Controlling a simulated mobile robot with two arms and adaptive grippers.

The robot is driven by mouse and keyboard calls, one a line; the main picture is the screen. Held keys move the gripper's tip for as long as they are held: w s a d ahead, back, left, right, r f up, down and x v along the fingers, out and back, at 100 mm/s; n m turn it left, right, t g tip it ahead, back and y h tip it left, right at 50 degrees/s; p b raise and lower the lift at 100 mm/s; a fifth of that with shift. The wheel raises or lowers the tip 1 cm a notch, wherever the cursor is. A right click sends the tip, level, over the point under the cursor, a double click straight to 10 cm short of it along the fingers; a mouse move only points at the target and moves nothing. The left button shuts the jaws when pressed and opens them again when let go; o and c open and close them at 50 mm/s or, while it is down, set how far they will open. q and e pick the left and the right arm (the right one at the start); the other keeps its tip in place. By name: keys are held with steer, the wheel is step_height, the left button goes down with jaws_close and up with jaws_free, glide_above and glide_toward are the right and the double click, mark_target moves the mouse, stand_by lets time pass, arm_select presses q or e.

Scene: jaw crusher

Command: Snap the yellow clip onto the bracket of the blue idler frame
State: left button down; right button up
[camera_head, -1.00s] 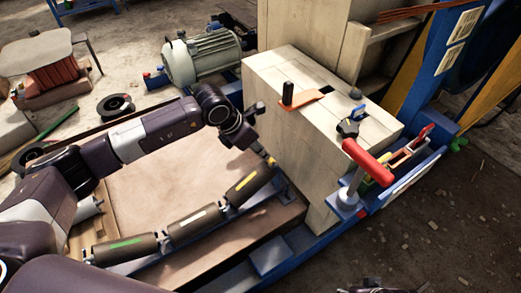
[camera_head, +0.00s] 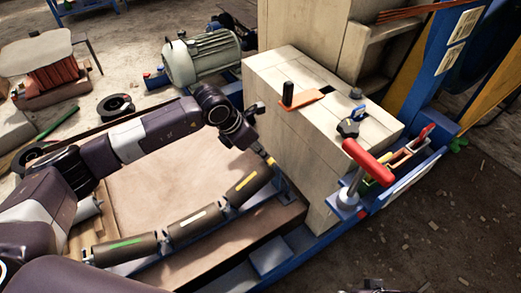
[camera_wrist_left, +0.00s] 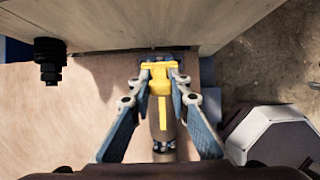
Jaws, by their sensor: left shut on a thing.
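My left gripper (camera_head: 266,154) reaches down beside the wooden box, at the upper end of the idler rollers. A bit of the clip (camera_head: 271,161) shows in the head view. The blue idler frame (camera_head: 281,186) runs under three dark rollers; its bracket is mostly hidden. A dark part at the bottom edge may be my right gripper.
The pale wooden box (camera_head: 320,130) stands right beside my left gripper. A red-handled tool (camera_head: 367,160) and a blue tray of tools sit at its right side. A grey-green motor (camera_head: 205,58) stands behind. The brown sheet (camera_head: 150,190) left of the rollers is mostly bare.

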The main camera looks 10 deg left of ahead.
steer(key=shift+f, duration=0.1)
steer(key=shift+w+d, duration=0.1)
stand_by(0.3)
steer(key=shift+w+r, duration=0.1)
steer(key=shift+r, duration=0.3)
arm_select(q)
steer(key=shift+f, duration=0.15)
arm_select(e)
steer(key=shift+s+r, duration=0.15)
steer(key=shift+s, duration=0.15)
arm_select(q)
steer(key=shift+w+d+f+b, duration=0.1)
steer(key=shift+w+f+b, duration=0.05)
steer(key=shift+b, duration=0.25)
arm_select(e)
steer(key=shift+r, duration=0.8)
steer(key=shift+s+r, duration=0.1)
arm_select(q)
steer(key=shift+d+f, duration=0.1)
steer(key=shift+f, duration=0.15)
arm_select(e)
steer(key=shift+s+r, duration=0.2)
steer(key=shift+r, duration=0.4)
arm_select(q)
steer(key=shift+w, duration=0.1)
